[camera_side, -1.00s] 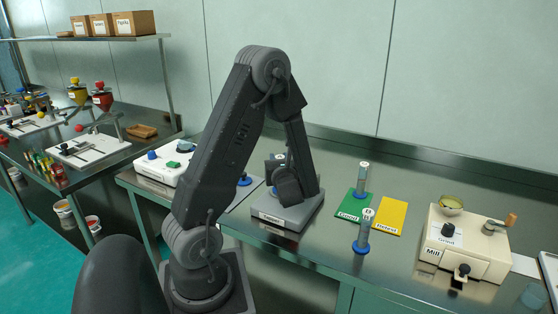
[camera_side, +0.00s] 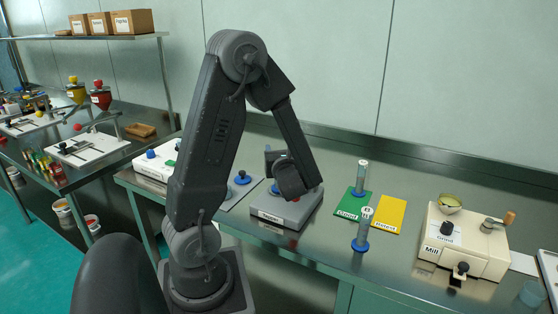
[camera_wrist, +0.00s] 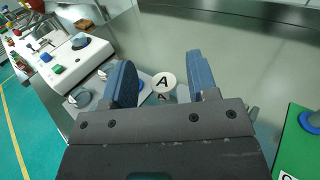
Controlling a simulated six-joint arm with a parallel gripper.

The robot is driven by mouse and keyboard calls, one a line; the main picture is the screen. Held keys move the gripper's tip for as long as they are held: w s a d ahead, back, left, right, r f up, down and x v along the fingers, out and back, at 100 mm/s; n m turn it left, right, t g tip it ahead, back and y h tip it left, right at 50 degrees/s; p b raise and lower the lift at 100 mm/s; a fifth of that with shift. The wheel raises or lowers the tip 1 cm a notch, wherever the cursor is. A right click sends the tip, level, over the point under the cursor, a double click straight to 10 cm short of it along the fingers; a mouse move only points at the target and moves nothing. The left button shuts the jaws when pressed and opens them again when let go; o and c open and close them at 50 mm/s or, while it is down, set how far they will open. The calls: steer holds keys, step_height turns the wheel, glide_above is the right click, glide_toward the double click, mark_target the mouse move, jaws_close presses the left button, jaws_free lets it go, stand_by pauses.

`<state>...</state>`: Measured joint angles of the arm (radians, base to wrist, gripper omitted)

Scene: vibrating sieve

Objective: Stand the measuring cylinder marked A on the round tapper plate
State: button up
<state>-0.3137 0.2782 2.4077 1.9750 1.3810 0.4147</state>
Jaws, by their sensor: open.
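In the side view, my gripper (camera_side: 273,158) is above or beside the grey tapper (camera_side: 285,212). My wrist hides most of the tapper's top, so its round plate cannot be made out clearly. Cylinder A is not clearly visible there.
Cylinder B (camera_side: 363,230) stands in front of the green mat (camera_side: 350,209). Another cylinder (camera_side: 361,178) stands on that mat, beside a yellow mat (camera_side: 388,216). A cream mill (camera_side: 462,245) is at right. A white device (camera_side: 155,166) is at left. Bench between tapper and mats is clear.

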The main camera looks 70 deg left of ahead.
step_height(320, 180, up, 3)
steer(key=shift+r, duration=0.2)
steer(key=s+d+f+n+g+h, duration=0.1)
steer(key=s+d+n+h, duration=0.25)
steer(key=d+n, duration=0.25)
steer(key=s+d+f+n+g+h, duration=0.1)
steer(key=s+d+n+g+h, duration=0.1)
steer(key=d+n+h, duration=0.35)
steer(key=d+r+n+t+h, duration=0.2)
steer(key=d+n+t+h, duration=0.1)
steer(key=d, duration=0.7)
steer(key=w+d+r+n+t+h, duration=0.1)
steer(key=d+r+n+t+h, duration=0.2)
steer(key=d, duration=0.6)
steer(key=n+h, duration=0.2)
steer(key=shift+w+d+r+h, duration=0.15)
steer(key=shift+d+r+h, duration=0.05)
steer(key=shift+d+h, duration=0.2)
